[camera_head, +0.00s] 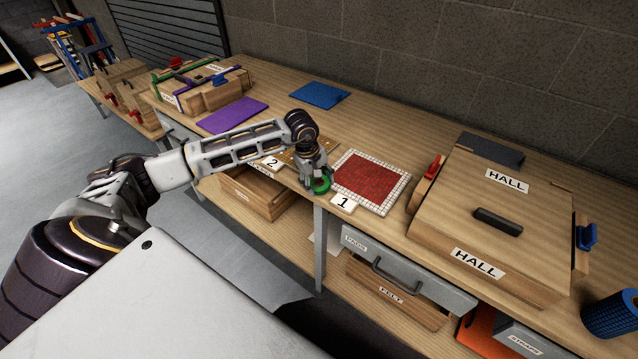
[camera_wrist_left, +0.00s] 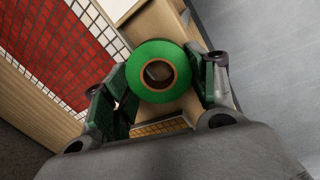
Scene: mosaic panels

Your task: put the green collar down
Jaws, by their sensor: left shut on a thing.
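The green collar (camera_wrist_left: 158,72) is a round green ring with a brown inner core. My left gripper (camera_wrist_left: 163,85) is shut on it, with a finger on each side. In the head view the green collar (camera_head: 319,186) shows under my left gripper (camera_head: 314,178), near the front edge of the bench, by the card marked 1. I cannot tell whether it touches the bench. My right gripper is not in view.
A red mosaic panel with a white tiled border (camera_head: 338,173) lies right of my left gripper. The card marked 1 (camera_head: 343,202) is close by. A large wooden HALL crate (camera_head: 488,215) stands further right. Purple (camera_head: 233,115) and blue (camera_head: 319,95) pads lie at left and back.

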